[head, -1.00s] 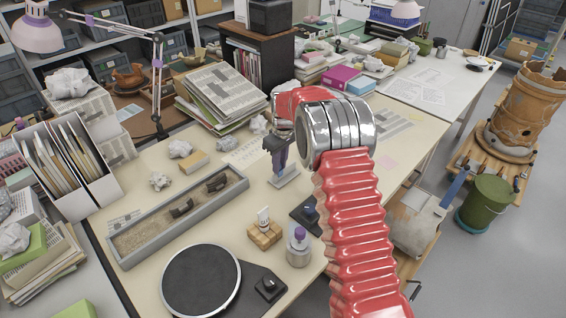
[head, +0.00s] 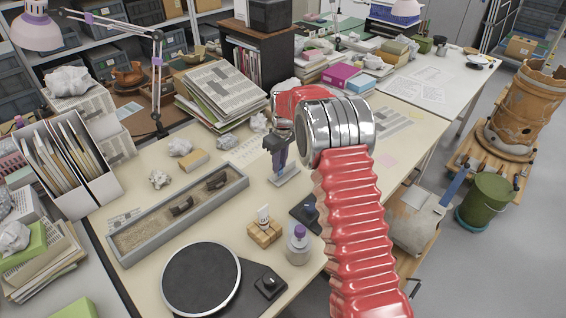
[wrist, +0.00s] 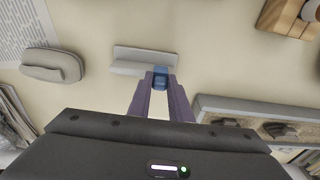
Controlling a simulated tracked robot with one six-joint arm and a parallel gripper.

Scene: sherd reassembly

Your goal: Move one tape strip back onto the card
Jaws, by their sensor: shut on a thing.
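My gripper (wrist: 161,82) is shut on a small blue tape strip (wrist: 160,73), which shows between the purple fingertips in the wrist view. The pale card (wrist: 127,68) lies at the fingertips, and the strip overlaps its near edge in that view. I cannot tell whether the strip touches the card or is just above it. In the head view my gripper (head: 279,163) points down at the card (head: 287,176), right of the sherd tray. The strip is too small to make out there.
The grey sand tray (head: 135,249) with dark sherds lies left of my gripper. A turntable (head: 201,279), wooden block (head: 265,233) and purple-capped bottle (head: 298,246) stand nearer. Crumpled paper (head: 180,147) and a tan block (head: 194,161) lie farther back. Bare table surrounds the card.

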